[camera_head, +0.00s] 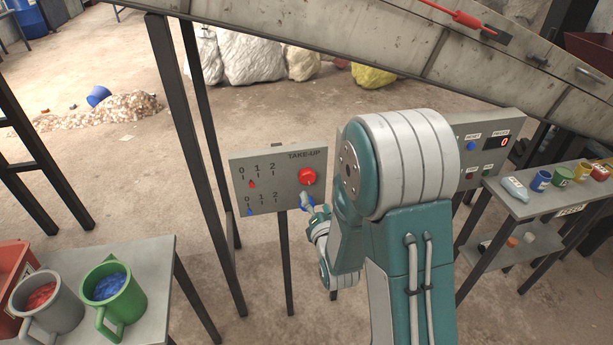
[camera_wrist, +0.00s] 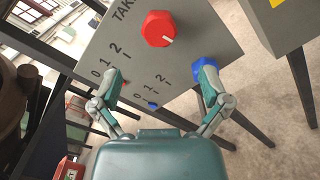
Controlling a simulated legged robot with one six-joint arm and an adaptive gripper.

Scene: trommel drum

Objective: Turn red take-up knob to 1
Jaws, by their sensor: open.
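The grey take-up panel (camera_head: 285,197) has a red knob (camera_head: 308,176) above a blue knob (camera_head: 306,203). Its upper scale reads 0, 1, 2, and the red pointer (camera_head: 251,184) stands between 0 and 1. The blue pointer (camera_head: 249,212) is by 0 on the lower scale. In the wrist view the red knob (camera_wrist: 158,28) shows a white mark toward its lower right. My gripper (camera_wrist: 157,72) is open and empty in front of the panel, with the red knob beyond its fingertips. Its right finger overlaps the blue knob (camera_wrist: 209,78).
A second panel with a display (camera_head: 490,150) stands to the right, partly behind my arm. A shelf with several small containers (camera_head: 540,200) is at far right. A table with two mugs (camera_head: 115,290) is at lower left. The inclined grey chute (camera_head: 380,55) crosses above.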

